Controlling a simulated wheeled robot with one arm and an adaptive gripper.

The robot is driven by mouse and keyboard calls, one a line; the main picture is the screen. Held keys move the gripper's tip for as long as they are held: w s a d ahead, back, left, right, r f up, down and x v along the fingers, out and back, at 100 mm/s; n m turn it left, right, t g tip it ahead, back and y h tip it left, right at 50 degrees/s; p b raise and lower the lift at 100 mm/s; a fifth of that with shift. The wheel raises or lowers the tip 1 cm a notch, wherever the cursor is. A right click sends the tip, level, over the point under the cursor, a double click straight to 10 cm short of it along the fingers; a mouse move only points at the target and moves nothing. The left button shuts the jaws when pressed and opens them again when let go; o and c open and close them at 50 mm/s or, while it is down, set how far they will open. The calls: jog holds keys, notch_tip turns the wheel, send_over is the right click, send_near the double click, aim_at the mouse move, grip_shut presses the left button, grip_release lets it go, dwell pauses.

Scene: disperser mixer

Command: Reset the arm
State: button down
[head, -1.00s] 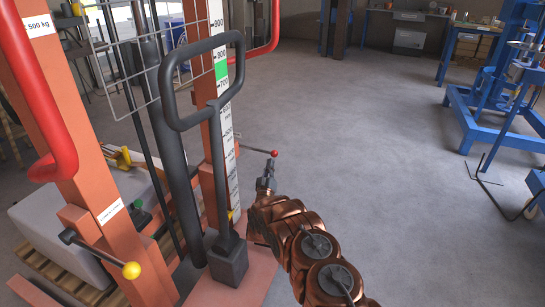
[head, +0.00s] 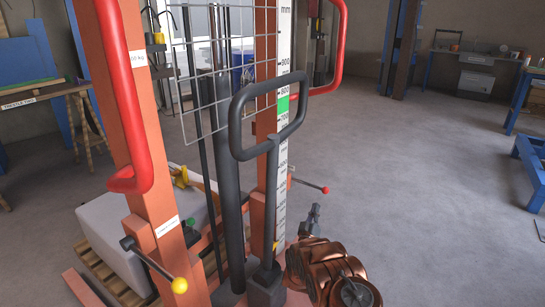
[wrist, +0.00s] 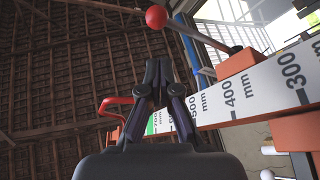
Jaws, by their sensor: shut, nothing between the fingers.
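My copper-coloured arm rises from the bottom of the head view, with my gripper (head: 315,210) at its end. The gripper is small there, just right of the orange lift's mast and below a lever with a red knob (head: 325,190). In the wrist view my gripper (wrist: 157,62) has its dark fingers together, with nothing between them. The red knob (wrist: 156,17) shows above the fingertips in that view. The lift's white millimetre scale (wrist: 245,95) runs behind and to the right of the fingers. I cannot tell the exact gap between gripper and lever.
The lift has a black handle (head: 238,125), a wire guard (head: 215,75) and a yellow-knobbed lever (head: 179,286) on its left side. A grey block (head: 110,232) lies on a wooden pallet (head: 92,262). Blue frames stand at the right edge. The floor (head: 430,190) to the right is open.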

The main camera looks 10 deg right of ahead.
jog(key=w+a+r+g+y, duration=0.3)
jog(key=a+r+g+y, duration=0.15)
jog(key=r, duration=0.25)
jog(key=s+a+r+g+y, duration=0.4)
jog(key=s+y, duration=0.1)
jog(key=s, duration=0.5)
jog(key=s+a+r+g, duration=0.1)
jog(key=s+r+g, duration=0.3)
jog(key=s, duration=1.5)
jog(key=s+a+r+m+g, duration=0.1)
jog(key=s+g, duration=0.4)
jog(key=s, duration=1.4)
jog(key=s+a+r+g, duration=0.1)
jog(key=s+r+g, duration=0.3)
jog(key=s, duration=1.4)
notch_tip(320, 180, up, 22)
jog(key=s+p, duration=0.2)
jog(key=p, duration=1.9)
jog(key=shift+s+d+f+y, duration=0.15)
jog(key=shift+y, duration=0.3)
